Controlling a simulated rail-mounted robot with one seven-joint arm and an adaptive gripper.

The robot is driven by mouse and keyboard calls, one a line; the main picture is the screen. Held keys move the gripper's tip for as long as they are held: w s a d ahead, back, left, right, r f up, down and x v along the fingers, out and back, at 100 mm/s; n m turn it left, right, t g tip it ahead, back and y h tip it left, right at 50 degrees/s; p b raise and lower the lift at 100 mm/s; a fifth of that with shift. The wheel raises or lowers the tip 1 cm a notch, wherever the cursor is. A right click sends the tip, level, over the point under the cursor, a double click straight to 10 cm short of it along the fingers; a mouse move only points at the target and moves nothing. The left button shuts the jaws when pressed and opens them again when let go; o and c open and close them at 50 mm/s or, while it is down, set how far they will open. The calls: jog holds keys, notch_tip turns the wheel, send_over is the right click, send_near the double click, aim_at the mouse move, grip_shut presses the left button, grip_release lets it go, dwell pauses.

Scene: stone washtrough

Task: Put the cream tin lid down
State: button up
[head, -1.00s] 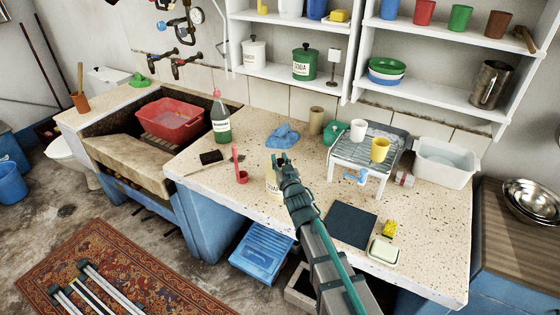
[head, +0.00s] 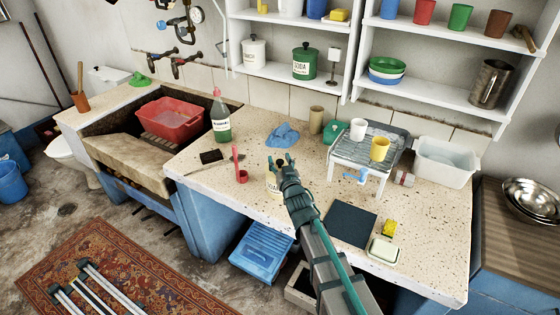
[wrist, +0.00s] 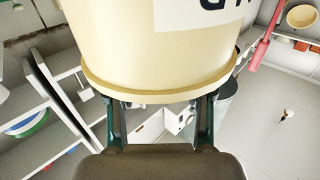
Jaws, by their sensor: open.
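The cream tin (head: 272,187) stands on the speckled worktop, partly hidden by my gripper in the head view. In the wrist view the tin (wrist: 150,45) fills the top of the picture, with part of a dark-lettered label. A slightly wider cream band (wrist: 160,95) runs around its near end. This looks like the edge of the lid, but the lid's top and any knob are hidden. My gripper (head: 283,161) is open at the tin, its fingers spread. In the wrist view the fingers (wrist: 160,120) run toward the band, with no held object visible between them.
A red ladle (head: 241,173) and a dark brush (head: 211,157) lie left of the tin. A blue cloth (head: 283,135) lies behind it. A dark mat (head: 350,224) and a small rack (head: 359,164) with cups are to the right. Worktop shows bare between them.

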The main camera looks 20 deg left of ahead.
jog(key=shift+o, duration=0.9)
jog(key=b+v, duration=0.2)
jog(key=v, duration=0.9)
jog(key=shift+b, duration=0.35)
jog(key=shift+w+r, duration=0.1)
jog(key=shift+r, duration=0.05)
